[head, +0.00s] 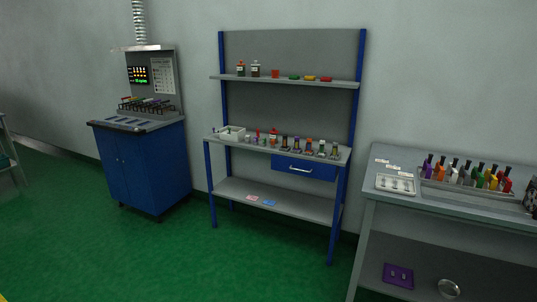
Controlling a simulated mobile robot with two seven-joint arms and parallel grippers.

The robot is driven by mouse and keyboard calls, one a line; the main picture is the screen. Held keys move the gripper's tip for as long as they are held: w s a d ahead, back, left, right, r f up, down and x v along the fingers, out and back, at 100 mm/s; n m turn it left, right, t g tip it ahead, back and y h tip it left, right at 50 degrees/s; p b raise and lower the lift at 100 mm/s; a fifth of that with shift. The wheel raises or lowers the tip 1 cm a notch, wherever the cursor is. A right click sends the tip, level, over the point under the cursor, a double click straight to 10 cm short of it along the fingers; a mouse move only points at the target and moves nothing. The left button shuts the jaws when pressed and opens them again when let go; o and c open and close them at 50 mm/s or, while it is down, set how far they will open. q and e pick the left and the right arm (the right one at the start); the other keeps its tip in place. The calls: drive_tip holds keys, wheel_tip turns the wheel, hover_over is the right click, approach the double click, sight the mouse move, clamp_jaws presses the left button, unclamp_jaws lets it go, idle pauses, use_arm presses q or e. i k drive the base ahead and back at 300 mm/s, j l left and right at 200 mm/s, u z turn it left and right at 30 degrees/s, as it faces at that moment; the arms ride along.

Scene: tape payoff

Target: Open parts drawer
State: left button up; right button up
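The parts drawer is a blue drawer (313,168) with a pale bar handle. It hangs under the right half of the worktop of the blue-framed shelf bench (222,142) in the middle of the head view. Its front appears closed, with the top edge tucked under the worktop. Neither of my grippers shows in the head view.
Small bottles and a white tray (232,133) stand on the bench worktop. A blue cabinet (150,167) stands to the left. Green floor (190,250) in front is clear.

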sight(318, 170)
drive_tip(key=i+z, duration=0.1)
drive_tip(key=i, duration=0.7)
drive_tip(key=i+j+z, duration=0.1)
drive_tip(key=i, duration=0.7)
drive_tip(key=j, duration=0.1)
